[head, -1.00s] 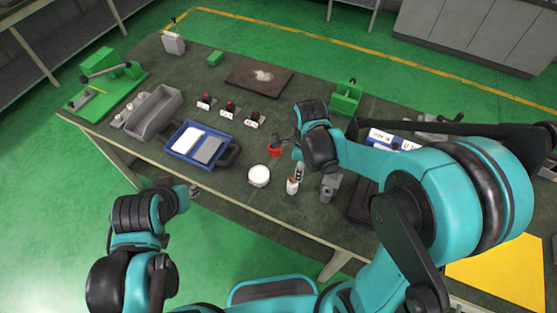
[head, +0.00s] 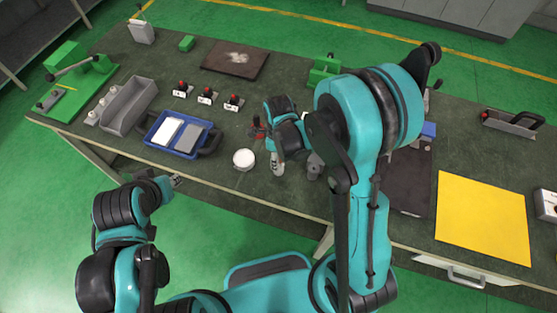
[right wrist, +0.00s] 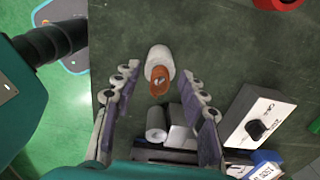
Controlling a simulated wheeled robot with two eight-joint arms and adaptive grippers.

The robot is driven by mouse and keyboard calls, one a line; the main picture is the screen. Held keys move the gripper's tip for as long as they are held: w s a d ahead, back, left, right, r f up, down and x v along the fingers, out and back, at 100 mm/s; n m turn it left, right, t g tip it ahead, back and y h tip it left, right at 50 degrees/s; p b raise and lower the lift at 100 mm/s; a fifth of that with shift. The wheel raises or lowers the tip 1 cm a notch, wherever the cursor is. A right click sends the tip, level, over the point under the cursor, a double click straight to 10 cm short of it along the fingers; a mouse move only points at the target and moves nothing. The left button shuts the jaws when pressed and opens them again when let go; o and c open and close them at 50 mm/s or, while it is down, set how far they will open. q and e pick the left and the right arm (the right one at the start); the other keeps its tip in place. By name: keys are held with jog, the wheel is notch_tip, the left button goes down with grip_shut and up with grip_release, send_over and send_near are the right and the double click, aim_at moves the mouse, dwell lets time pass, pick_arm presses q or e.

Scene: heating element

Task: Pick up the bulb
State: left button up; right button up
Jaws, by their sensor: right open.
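In the right wrist view a small white rounded thing with an orange end (right wrist: 158,55) stands on the dark table; I take it to be the bulb. My right gripper (right wrist: 160,80) is open, with one finger on each side of the orange end and none visibly touching it. Its height above the bulb is hard to tell. In the head view the right gripper (head: 277,164) is low over the table's near part and hides the bulb. My left gripper (head: 176,182) is by the near edge at left; its fingers are too small to read.
A white round thing (head: 244,159) stands left of the right gripper. A grey cylinder (right wrist: 155,124) and a white box (right wrist: 258,118) are close by.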

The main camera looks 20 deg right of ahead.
grip_shut()
